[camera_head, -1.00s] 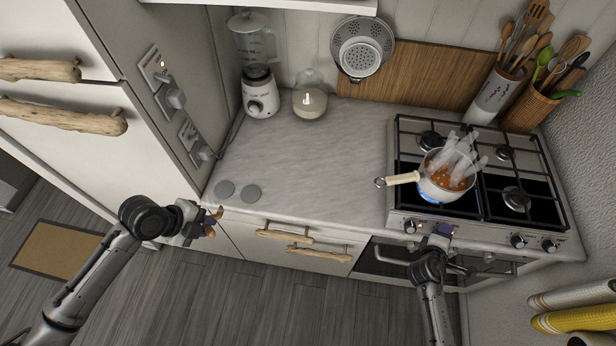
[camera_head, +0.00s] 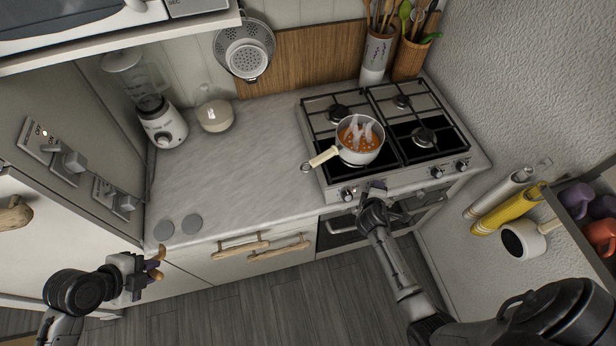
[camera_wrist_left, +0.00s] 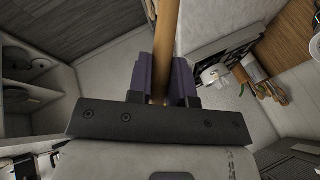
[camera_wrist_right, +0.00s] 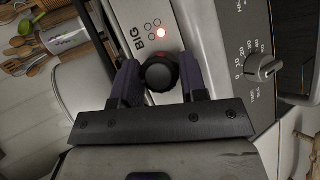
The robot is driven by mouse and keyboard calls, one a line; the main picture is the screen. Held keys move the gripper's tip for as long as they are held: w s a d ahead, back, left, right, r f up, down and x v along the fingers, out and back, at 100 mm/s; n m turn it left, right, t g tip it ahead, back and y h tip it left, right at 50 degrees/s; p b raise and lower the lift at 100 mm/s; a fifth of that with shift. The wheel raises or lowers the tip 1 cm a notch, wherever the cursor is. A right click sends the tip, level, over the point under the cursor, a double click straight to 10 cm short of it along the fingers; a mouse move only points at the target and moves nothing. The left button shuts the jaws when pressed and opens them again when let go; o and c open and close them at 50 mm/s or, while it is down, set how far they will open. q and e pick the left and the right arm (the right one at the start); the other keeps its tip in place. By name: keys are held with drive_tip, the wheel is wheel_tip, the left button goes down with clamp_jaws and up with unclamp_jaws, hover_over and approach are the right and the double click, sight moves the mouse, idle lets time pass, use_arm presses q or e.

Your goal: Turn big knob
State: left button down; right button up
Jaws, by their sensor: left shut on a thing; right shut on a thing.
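The big knob (camera_wrist_right: 158,72) is a round black knob beside the printed word BIG on the stove's front panel, with a lit orange-red light near it. My right gripper (camera_wrist_right: 158,80) is shut on it, one finger on each side. In the head view my right gripper (camera_head: 374,188) is at the stove front and hides this knob. My left gripper (camera_head: 152,268) is shut on a brown wooden rod (camera_wrist_left: 166,38), away from the stove, in front of the counter's left end.
A white pot (camera_head: 359,140) with orange contents steams on the stove (camera_head: 410,165). Its pale handle points left over the counter (camera_head: 235,160). Other knobs (camera_head: 348,194) line the panel. A timer dial (camera_wrist_right: 264,68) is near my right gripper. The counter's middle is clear.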

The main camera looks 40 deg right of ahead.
drive_tip(key=shift+w+r, duration=0.1)
drive_tip(key=shift+r, duration=0.05)
drive_tip(key=o, duration=0.9)
use_arm(q)
drive_tip(key=shift+r, duration=0.15)
